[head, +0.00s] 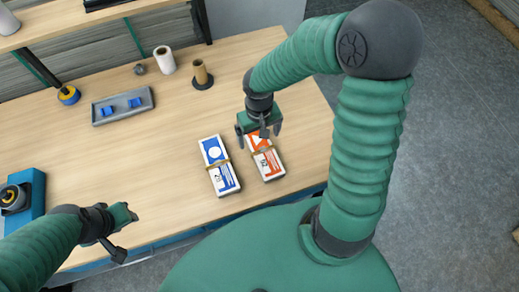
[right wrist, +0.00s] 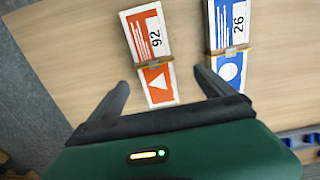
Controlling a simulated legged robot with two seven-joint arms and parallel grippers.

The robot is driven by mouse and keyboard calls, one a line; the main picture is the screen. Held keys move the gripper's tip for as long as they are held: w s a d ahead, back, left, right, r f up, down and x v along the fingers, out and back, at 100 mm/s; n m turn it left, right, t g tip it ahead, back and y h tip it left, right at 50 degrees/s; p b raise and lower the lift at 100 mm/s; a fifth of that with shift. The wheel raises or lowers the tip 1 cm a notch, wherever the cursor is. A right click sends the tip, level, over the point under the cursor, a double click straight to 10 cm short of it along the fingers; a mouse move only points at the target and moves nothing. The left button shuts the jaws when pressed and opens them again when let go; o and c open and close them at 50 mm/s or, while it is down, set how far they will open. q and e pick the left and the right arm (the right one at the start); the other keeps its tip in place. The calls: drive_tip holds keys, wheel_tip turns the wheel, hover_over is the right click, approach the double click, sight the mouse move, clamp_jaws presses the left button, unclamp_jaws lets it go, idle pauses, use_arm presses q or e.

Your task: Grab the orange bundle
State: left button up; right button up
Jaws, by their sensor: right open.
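The orange bundle (head: 268,163) is an orange and white stack with a band round its middle, lying on the wooden table near its front right edge. It also shows in the right wrist view (right wrist: 148,40), marked 92 with a white triangle. My right gripper (head: 260,133) is open over the far end of the orange bundle, and its fingers stand apart on either side of that end in the right wrist view (right wrist: 160,84). The far end is partly hidden by the gripper in the head view. My left gripper (head: 124,232) is away at the front left; its jaw state is unclear.
A blue and white bundle (head: 219,165), marked 26, lies just left of the orange one. The table's middle is clear.

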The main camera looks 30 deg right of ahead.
sight(262, 149)
drive_tip(key=f, duration=0.3)
drive_tip(key=shift+s+f+b, duration=0.25)
drive_tip(key=shift+s+b, duration=0.1)
drive_tip(key=shift+s, duration=0.05)
drive_tip(key=shift+s+d+f, duration=0.1)
drive_tip(key=shift+f, duration=0.25)
drive_tip(key=f, duration=0.3)
drive_tip(key=d+f+b, duration=0.1)
drive_tip(key=shift+w+f, duration=0.25)
drive_tip(key=shift+f, duration=0.05)
drive_tip(key=shift+w+f, duration=0.1)
drive_tip(key=shift+f, duration=0.3)
drive_tip(key=shift+a+r, duration=0.1)
drive_tip(key=shift+r, duration=0.05)
drive_tip(key=shift+c, duration=0.4)
drive_tip(key=shift+s, duration=0.2)
drive_tip(key=shift+c, duration=1.2)
use_arm(q)
drive_tip(key=shift+s+d+f, duration=0.1)
drive_tip(key=shift+s+f, duration=0.2)
drive_tip(key=shift+f, duration=0.2)
drive_tip(key=shift+s+d+f, duration=0.1)
drive_tip(key=shift+s+f, duration=0.15)
drive_tip(key=shift+f, duration=0.2)
use_arm(e)
drive_tip(key=shift+w, duration=0.1)
drive_tip(key=c, duration=1.5)
